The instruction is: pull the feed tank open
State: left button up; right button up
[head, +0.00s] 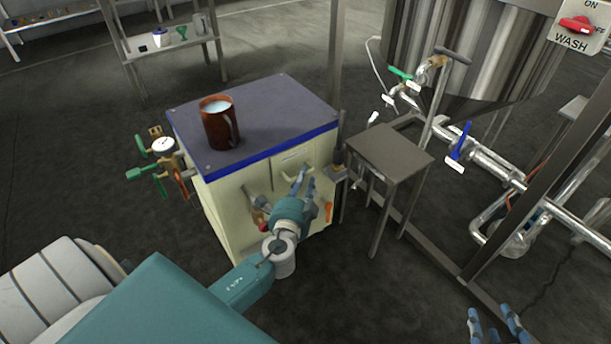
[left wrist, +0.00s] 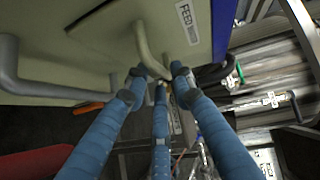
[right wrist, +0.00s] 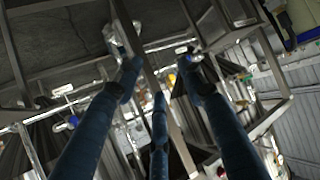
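The panel labelled FEED (left wrist: 205,55) is a cream front with a curved pale handle. It is the upper right part of the cream cabinet's front in the head view, and no gap shows around it. The handle (left wrist: 146,52) also shows in the head view (head: 297,171). My left gripper (head: 304,178) is at this handle. In the left wrist view its fingertips (left wrist: 155,86) are spread, with the handle's bend between or just before them; firm contact cannot be told. My right gripper (head: 496,325) is open and empty at the bottom right, far from the cabinet.
A brown mug (head: 219,128) with pale liquid stands on the cabinet's dark top (head: 285,105). A gauge and valves (head: 162,150) stick out at its left. A small metal stand (head: 390,150) and steel pipework (head: 490,160) are at the right. Floor in front is partly clear.

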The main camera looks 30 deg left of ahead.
pick_arm(q)
jog(key=shift+x, duration=1.35)
pick_arm(e)
jog(key=shift+w+a+r+t, duration=0.3)
jog(key=shift+w+r+t, duration=0.3)
jog(key=shift+r, duration=0.3)
pick_arm(q)
grip_shut()
jog(key=shift+d, duration=0.1)
jog(key=s+d+b, duration=0.2)
jog(key=s+d, duration=0.3)
jog(key=d, duration=0.8)
jog(key=shift+s, duration=0.25)
pick_arm(e)
jog(key=w+a+r+t+y, duration=0.2)
jog(key=r+t, duration=0.3)
jog(key=r, duration=0.6)
jog(key=shift+w+r, duration=0.15)
jog(key=shift+w, duration=0.55)
jog(key=shift+a, duration=0.1)
